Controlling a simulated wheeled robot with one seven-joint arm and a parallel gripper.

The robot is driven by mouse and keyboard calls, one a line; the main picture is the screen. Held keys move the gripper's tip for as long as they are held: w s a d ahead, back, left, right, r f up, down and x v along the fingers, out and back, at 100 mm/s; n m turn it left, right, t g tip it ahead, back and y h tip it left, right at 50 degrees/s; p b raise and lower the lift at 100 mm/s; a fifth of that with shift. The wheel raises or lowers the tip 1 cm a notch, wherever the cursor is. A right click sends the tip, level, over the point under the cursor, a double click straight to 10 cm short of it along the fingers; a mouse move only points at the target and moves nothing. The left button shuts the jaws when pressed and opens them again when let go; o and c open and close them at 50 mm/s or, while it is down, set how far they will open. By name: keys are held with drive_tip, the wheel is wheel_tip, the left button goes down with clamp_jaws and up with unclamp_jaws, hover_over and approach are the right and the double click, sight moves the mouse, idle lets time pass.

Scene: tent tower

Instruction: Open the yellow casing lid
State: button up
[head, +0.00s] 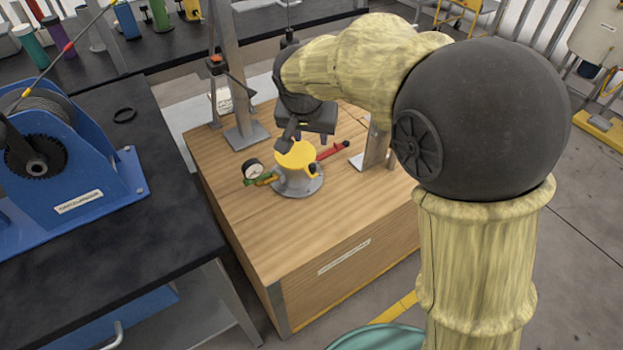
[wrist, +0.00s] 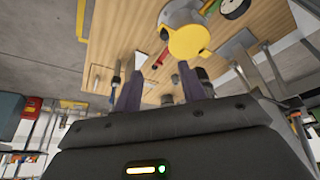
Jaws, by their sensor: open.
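The yellow casing lid (head: 297,155) is a round cap on top of a short grey casing (head: 298,184) standing on a wooden box table. My gripper (head: 292,138) is just behind and above the lid in the head view. Its two dark fingers (wrist: 160,80) are apart with nothing between them. Whether a finger touches the lid is unclear.
A round gauge (head: 253,171) sits left of the casing and a red lever (head: 334,148) right of it. Metal posts (head: 240,120) rise from the wooden table (head: 260,235). A blue winch (head: 70,150) stands on the dark bench at left. The table's front is clear.

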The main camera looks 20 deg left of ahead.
drive_tip(key=shift+a+f, duration=0.1)
drive_tip(key=shift+a, duration=0.45)
drive_tip(key=b, duration=0.2)
approach(312, 165)
drive_tip(key=x, duration=0.8)
drive_tip(key=shift+f, duration=0.4)
clamp_jaws()
